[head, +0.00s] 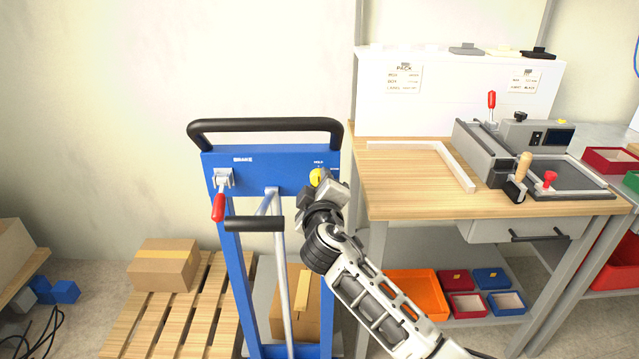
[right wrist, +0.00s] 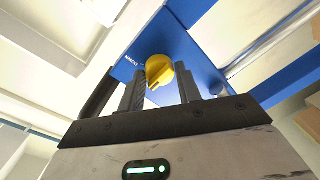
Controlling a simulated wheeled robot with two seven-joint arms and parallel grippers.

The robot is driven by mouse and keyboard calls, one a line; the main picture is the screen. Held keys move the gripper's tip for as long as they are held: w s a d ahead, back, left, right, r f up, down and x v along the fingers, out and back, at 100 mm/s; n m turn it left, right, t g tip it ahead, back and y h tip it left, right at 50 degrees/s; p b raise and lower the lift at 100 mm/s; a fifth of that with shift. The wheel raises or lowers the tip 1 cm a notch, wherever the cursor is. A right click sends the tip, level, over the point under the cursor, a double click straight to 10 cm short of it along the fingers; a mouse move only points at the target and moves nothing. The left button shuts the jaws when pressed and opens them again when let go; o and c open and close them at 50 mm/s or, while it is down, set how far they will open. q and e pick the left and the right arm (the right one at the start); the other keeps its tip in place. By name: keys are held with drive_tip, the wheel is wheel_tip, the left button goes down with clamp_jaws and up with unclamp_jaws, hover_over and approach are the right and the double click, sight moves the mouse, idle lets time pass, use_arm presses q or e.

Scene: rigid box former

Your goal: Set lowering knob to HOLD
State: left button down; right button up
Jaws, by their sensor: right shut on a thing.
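The yellow lowering knob (head: 318,177) sits on the right end of the blue panel (head: 262,166) of the lift truck. The small label above it reads HOLD; another label to its right is partly hidden. My right gripper (head: 322,188) is at the knob, its fingers shut on it. In the right wrist view the knob (right wrist: 159,71) shows between the two dark fingers (right wrist: 160,90), with its raised bar tilted. Which label the knob points to I cannot tell. My left gripper is not in view.
A red-tipped brake lever (head: 219,207) hangs at the panel's left, and a black handlebar (head: 265,125) arches above. The wooden workbench (head: 410,195) stands close on the right. A pallet (head: 190,315) with a carton (head: 163,265) lies at the lower left.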

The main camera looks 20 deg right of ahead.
idle(0.3)
drive_tip(key=o, duration=1)
drive_tip(key=shift+c, duration=0.2)
drive_tip(key=shift+s, duration=0.1)
drive_tip(key=b+v, duration=0.1)
drive_tip(key=v, duration=1.4)
drive_tip(key=shift+s+b, duration=0.35)
drive_tip(key=shift+s, duration=0.05)
drive_tip(key=s+f+m+g+y, duration=0.3)
drive_tip(key=s+f, duration=0.6)
drive_tip(key=f, duration=0.3)
drive_tip(key=s+f+m+g+y, duration=0.3)
drive_tip(key=s+f, duration=0.5)
drive_tip(key=f, duration=0.5)
drive_tip(key=shift+s+f+y, duration=0.15)
drive_tip(key=shift+s+y, duration=0.25)
drive_tip(key=shift+y, duration=0.2)
